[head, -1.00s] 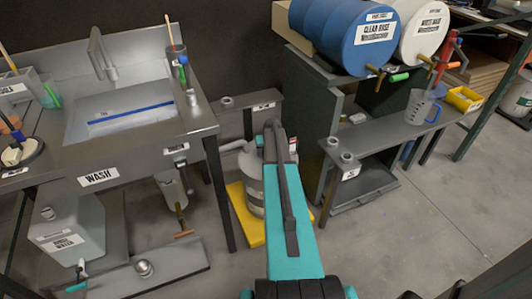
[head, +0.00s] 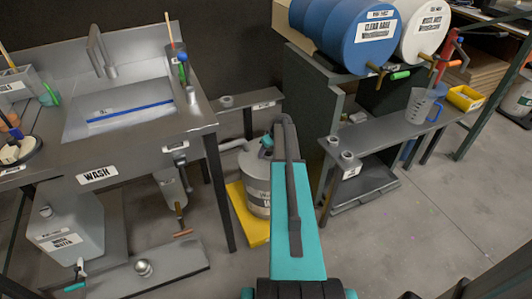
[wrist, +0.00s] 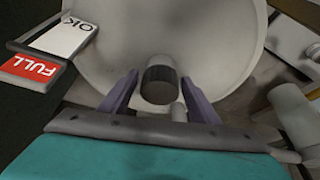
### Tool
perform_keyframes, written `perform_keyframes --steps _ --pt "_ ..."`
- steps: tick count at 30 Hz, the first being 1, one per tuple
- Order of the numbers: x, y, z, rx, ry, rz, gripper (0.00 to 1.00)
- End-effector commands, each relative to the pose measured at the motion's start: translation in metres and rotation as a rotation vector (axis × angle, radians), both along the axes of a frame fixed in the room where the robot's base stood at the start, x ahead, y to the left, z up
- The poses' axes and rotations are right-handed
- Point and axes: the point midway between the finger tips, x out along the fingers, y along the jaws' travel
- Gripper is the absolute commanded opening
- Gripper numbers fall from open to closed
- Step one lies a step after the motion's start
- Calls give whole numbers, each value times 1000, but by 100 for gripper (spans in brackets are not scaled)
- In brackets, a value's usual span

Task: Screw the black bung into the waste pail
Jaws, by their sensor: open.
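The waste pail (head: 256,185) is a pale grey drum on a yellow tray, partly hidden behind my arm in the head view. Its round pale top (wrist: 105,45) fills much of the wrist view. The black bung (wrist: 158,80) is a short dark cylinder with a lighter grey end, seen over that top. My gripper (wrist: 161,77) is open, with one purple finger on each side of the bung and visible gaps between. Whether the bung sits in the pail's opening cannot be told. The fingers are hidden by my arm in the head view.
An OK/FULL card (wrist: 50,50) lies left of the pail top in the wrist view. The wash sink bench (head: 190,135) stands left, a shelf unit (head: 350,150) with drums above stands right. The yellow tray (head: 240,205) is under the pail. Floor at the right is clear.

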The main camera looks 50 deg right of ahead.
Motion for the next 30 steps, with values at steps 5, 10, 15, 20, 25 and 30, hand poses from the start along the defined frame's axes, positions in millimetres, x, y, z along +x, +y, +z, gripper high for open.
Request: perform_keyframes --steps 5,10,15,20,25,30 --pt "1 -1 -1 0 -1 100 56" --pt "0 0 -1 1 1 201 56" --pt "0 0 -1 0 0 297 56" --pt "-1 1 0 1 0 333 56" --pt "-1 1 0 1 0 333 56" --pt "1 1 -1 0 0 331 56"
